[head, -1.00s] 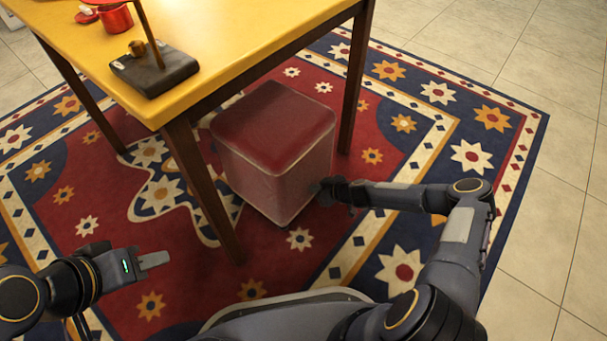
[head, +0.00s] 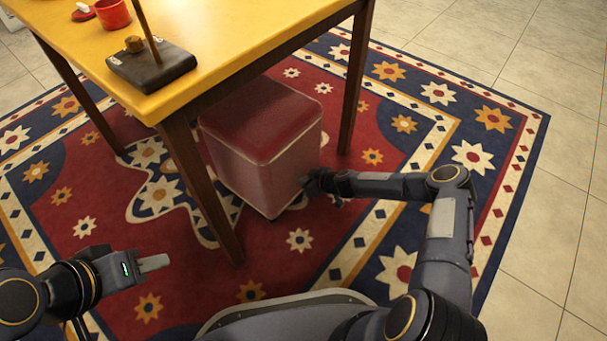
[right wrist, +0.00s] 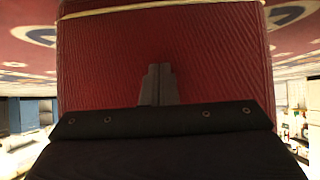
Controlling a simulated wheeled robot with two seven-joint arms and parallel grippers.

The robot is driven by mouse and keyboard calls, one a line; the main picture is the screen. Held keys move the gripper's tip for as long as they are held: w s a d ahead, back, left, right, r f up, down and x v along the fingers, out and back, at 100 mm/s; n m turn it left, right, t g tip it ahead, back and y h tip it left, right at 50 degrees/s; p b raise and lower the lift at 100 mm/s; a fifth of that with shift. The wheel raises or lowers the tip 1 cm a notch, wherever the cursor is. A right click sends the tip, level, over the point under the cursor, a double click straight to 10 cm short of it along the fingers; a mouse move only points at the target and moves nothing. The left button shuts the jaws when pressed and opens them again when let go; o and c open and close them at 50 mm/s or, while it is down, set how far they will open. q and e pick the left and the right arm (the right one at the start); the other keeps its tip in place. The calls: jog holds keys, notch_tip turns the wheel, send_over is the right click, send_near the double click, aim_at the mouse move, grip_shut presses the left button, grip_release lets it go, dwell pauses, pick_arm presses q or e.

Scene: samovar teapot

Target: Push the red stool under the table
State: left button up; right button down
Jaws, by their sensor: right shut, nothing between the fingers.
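The red stool (head: 262,122) is a boxy cube with a dark red top and paler sides. It stands upright on the rug, partly beneath the yellow table (head: 225,45), whose edge and near leg hide part of it. My right gripper (head: 308,184) is shut and empty, its tips at the stool's right side; whether they touch cannot be told for sure. In the right wrist view the shut fingers (right wrist: 160,72) point at the stool's red ribbed side (right wrist: 205,50), which fills most of the picture. My left gripper (head: 155,263) hangs over the rug at lower left, away from the stool.
Table legs (head: 203,190) and (head: 356,80) stand on either side of the stool. A dark stand (head: 152,66) and a red cup (head: 112,13) are on the tabletop. The patterned rug (head: 300,240) is clear in front, with tiled floor (head: 545,220) at right.

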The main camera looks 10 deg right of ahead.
aim_at(298, 177)
jog(key=shift+w+a, duration=0.25)
jog(key=shift+a, duration=0.1)
jog(key=shift+w+a, duration=0.8)
jog(key=shift+w, duration=0.1)
jog(key=s+d, duration=0.6)
jog(key=s, duration=0.1)
jog(key=shift+w, duration=0.1)
dwell(0.4)
